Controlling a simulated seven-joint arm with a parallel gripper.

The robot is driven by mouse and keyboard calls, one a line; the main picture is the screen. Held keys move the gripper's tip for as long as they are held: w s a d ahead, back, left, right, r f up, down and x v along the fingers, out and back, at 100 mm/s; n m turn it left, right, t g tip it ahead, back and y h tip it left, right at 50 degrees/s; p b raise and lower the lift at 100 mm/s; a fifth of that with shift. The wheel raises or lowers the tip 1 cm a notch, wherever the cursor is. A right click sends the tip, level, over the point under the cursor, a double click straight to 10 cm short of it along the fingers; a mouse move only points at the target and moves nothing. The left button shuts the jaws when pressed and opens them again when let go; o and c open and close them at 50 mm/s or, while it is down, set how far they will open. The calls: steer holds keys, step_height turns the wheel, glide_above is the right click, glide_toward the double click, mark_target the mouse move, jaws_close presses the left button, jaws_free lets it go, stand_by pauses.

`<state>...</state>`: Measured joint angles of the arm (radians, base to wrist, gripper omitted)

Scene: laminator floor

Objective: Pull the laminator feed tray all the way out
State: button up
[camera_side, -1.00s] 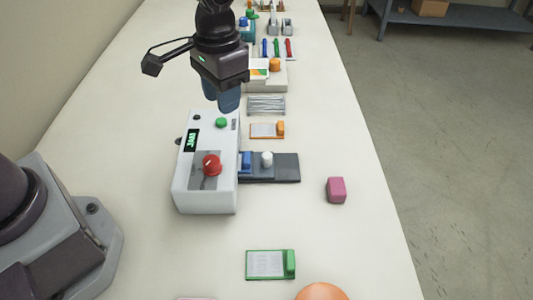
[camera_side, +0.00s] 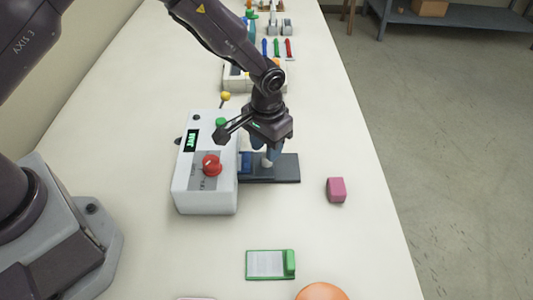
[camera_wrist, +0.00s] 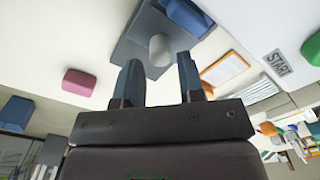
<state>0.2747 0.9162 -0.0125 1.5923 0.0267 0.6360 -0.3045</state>
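The white laminator (camera_side: 190,202) stands on the bench with a lit display reading JAM, a red knob (camera_side: 211,165) and a green button. Its dark grey feed tray (camera_side: 288,172) sticks out on the right side and also shows in the wrist view (camera_wrist: 132,48). A whitish upright knob (camera_wrist: 159,48) stands on the tray, beside a blue block (camera_side: 246,162). My gripper (camera_side: 272,153) is over the tray at the knob. In the wrist view its two blue fingers (camera_wrist: 159,68) are apart, with the knob between their tips and nothing gripped. Finger depth around the knob is unclear.
A pink block (camera_side: 336,189) lies right of the tray. A green-framed card (camera_side: 266,264) and an orange round thing (camera_side: 322,292) are at the front. A yellow ball-topped lever (camera_side: 225,97) stands behind the laminator. Bench between tray and pink block is clear.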

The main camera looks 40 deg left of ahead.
mark_target(298, 166)
steer(key=shift+f, duration=1.55)
steer(key=shift+c, duration=0.3)
jaws_close()
steer(key=shift+w+d+r, duration=0.1)
steer(key=shift+w+d, duration=2.45)
steer(key=shift+o, duration=0.3)
jaws_free()
step_height(298, 166, up, 13)
